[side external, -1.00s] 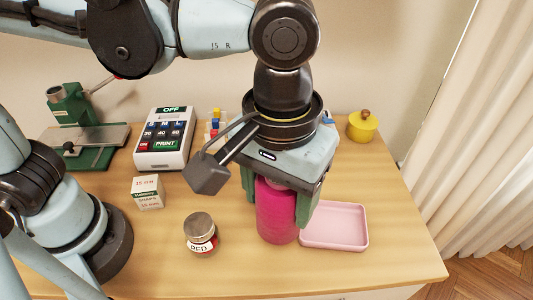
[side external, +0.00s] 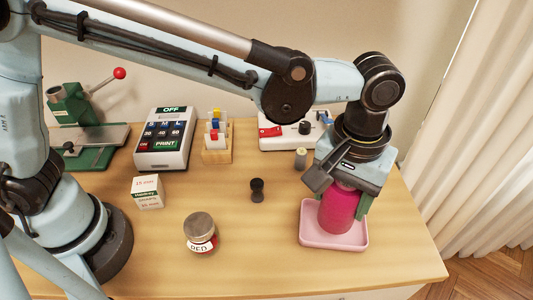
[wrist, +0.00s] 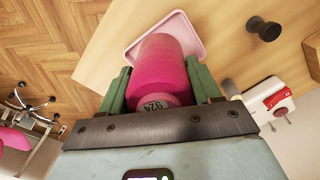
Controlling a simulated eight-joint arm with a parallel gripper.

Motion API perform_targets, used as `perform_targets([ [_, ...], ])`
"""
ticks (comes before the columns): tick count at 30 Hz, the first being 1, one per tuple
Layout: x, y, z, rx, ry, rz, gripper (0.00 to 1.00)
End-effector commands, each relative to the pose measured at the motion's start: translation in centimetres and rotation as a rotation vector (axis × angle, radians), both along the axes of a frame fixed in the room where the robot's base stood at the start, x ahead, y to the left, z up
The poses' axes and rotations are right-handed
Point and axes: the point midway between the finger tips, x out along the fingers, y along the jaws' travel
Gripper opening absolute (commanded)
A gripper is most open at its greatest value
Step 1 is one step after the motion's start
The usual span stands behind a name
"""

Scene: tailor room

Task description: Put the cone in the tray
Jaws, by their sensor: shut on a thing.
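The cone is a magenta thread cone (side external: 337,212), upright in my gripper (side external: 343,200). The green fingers are shut around its sides. In the side view, the cone's lower end is within the outline of the pink tray (side external: 334,246). I cannot tell whether it touches the tray floor or hangs just above it. In the wrist view, the cone (wrist: 160,62) fills the space between the fingers of my gripper (wrist: 160,88), and the tray (wrist: 191,37) shows behind it.
A small black spool-like piece (side external: 257,190) stands left of the tray. A white machine (side external: 283,137) stands behind. The tray is close to the table's right edge.

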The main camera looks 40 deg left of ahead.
Motion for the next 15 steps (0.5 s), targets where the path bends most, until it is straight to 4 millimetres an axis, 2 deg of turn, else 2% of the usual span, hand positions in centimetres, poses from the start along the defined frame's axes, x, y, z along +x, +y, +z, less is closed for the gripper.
perform_targets([
  [1,0.8,0.2,-0.5,0.000,0.000,0.003,0.27],
  [5,1.7,0.5,-1.1,0.000,0.000,0.001,0.27],
  [8,1.9,0.6,-1.6,0.000,0.000,0.000,0.27],
  [15,1.9,0.5,-4.7,0.000,0.000,0.000,0.27],
])
